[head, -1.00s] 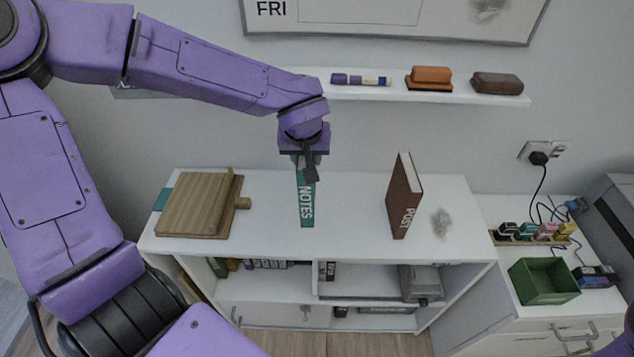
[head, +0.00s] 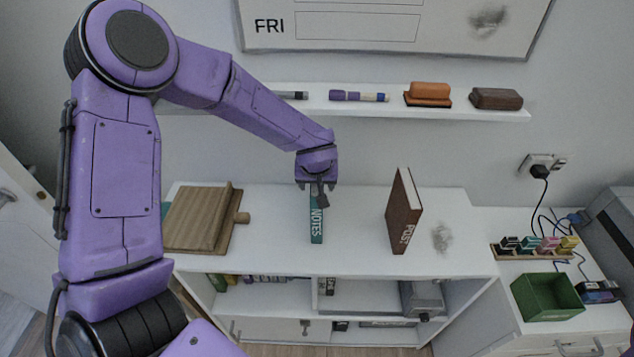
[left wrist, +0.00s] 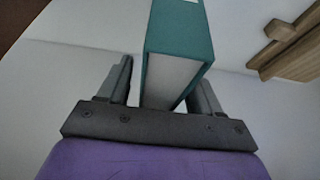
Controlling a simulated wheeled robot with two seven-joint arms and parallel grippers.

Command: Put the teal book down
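The teal book (head: 316,220), with NOTES on its spine, stands upright on the white desk top, spine facing me. My left gripper (head: 319,187) is at its upper end, with a finger on either side of the book. In the left wrist view the teal book (left wrist: 178,45) sits between the fingers of the left gripper (left wrist: 165,85). A gap shows between the left finger and the cover, so the gripper looks open around the book. The contact on the right side is partly hidden by the book. My right gripper is not in view.
A wooden board stand (head: 200,218) stands left of the teal book, with a bit of teal behind it. A brown POST book (head: 404,215) stands to the right, beside a grey smudge (head: 441,238). A wall shelf (head: 450,112) holds a marker and erasers. A green bin (head: 546,298) sits lower right.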

